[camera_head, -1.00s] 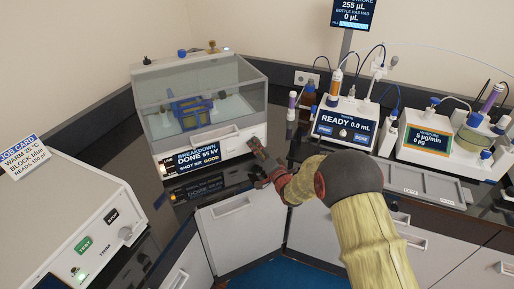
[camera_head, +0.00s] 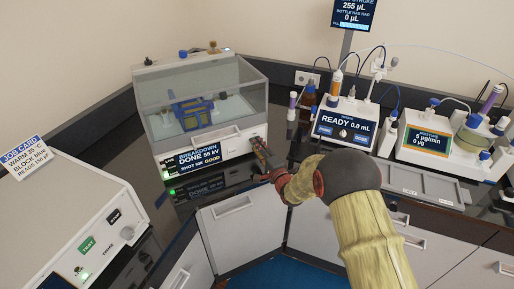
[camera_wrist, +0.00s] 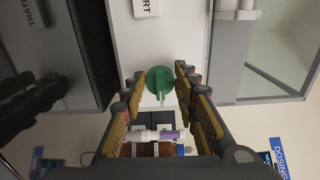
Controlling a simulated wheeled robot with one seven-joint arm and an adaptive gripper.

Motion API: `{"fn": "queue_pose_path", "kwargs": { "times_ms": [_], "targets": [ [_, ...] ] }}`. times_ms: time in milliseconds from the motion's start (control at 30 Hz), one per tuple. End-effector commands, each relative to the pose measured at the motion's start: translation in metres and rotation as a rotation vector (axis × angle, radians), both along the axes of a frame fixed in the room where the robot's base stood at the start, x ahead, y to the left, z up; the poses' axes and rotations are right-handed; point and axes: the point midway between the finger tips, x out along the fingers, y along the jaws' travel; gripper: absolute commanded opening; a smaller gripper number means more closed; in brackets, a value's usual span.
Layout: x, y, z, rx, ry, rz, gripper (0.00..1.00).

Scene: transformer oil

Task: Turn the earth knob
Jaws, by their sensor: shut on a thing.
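The breakdown tester (camera_head: 150,110) is a white box with a clear cover on the bench at the back. Its screen (camera_head: 193,160) reads BREAKDOWN DONE, with a kV figure and SHOT SIX GOOD. In the wrist view a green knob (camera_wrist: 160,82) with a raised bar sits on the white front panel. My gripper (camera_wrist: 160,74) is shut on the green knob, one finger on each side. In the head view my gripper (camera_head: 258,142) is at the right end of the tester's front and hides the knob.
A titrator (camera_head: 345,122) and a moisture unit (camera_head: 432,142) stand to the right, with bottles and tubes. A grey tray (camera_head: 427,183) lies before them. A white unit with TEST and STOP buttons (camera_head: 72,225) is at lower left.

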Motion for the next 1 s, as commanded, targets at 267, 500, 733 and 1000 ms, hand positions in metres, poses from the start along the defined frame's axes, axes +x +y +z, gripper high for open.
{"fn": "queue_pose_path", "kwargs": {
  "times_ms": [267, 500, 733, 1000],
  "targets": [
    [0.0002, -0.0009, -0.0009, 0.001, 0.002, -0.002, 0.05],
    [0.0, -0.0007, -0.0008, 0.0, 0.001, -0.001, 0.41],
    [-0.0001, -0.0003, -0.0004, 0.0, 0.001, 0.0, 0.46],
    [-0.0068, -0.0046, 0.0001, 0.0, 0.0, -0.001, 0.46]
  ]
}}
